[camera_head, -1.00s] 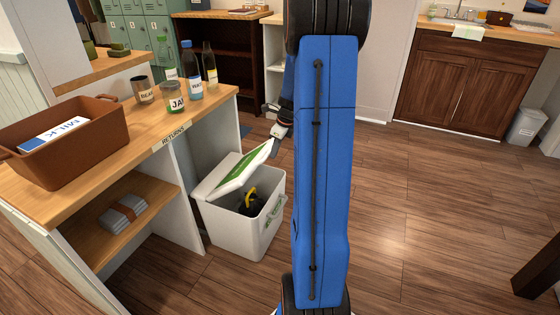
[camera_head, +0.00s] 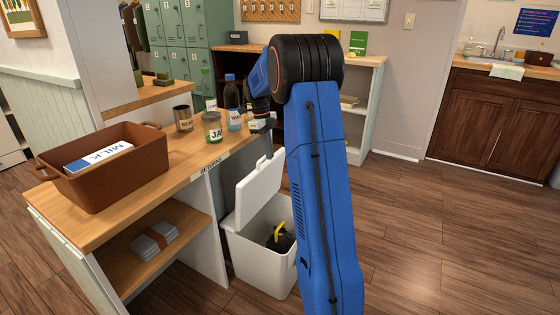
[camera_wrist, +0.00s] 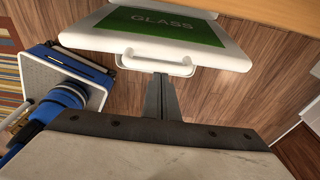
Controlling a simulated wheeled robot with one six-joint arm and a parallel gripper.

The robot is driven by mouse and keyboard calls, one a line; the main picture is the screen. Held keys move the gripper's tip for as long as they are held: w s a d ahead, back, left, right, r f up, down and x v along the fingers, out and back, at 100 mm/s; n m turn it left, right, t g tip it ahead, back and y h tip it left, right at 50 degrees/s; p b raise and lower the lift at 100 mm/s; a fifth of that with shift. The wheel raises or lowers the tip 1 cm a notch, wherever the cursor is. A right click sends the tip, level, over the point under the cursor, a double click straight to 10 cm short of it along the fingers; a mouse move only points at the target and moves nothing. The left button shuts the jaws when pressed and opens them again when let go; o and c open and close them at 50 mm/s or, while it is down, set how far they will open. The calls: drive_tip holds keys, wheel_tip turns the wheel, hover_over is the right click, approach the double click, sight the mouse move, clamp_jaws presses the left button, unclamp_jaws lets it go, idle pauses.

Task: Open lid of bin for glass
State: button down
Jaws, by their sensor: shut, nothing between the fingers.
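The white glass bin (camera_head: 258,262) stands on the floor beside the counter's end. Its lid (camera_head: 259,189) is raised, close to upright, and the bin's mouth is open. A black thing with a yellow part (camera_head: 281,237) is inside. In the wrist view the lid (camera_wrist: 232,48) carries a green GLASS label (camera_wrist: 163,25) and a white loop handle (camera_wrist: 152,66). My gripper (camera_wrist: 161,80) is shut and empty, its tips at the handle; I cannot tell if they touch it. In the head view my gripper is above the lid, partly hidden by my arm.
The wooden counter (camera_head: 112,208) beside the bin holds a brown crate (camera_head: 125,172) with a milk carton, a jar (camera_head: 213,128), a can (camera_head: 183,118) and several bottles. Lockers (camera_head: 185,40) and a shelf stand behind. The floor (camera_head: 420,220) on the right is clear.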

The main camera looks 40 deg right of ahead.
drive_tip(key=w+a, duration=0.2)
drive_tip(key=w, duration=0.4)
drive_tip(key=shift+a+r, duration=0.25)
drive_tip(key=shift+r, duration=0.1)
drive_tip(key=shift+s+d, duration=0.1)
drive_tip(key=shift+s, duration=0.05)
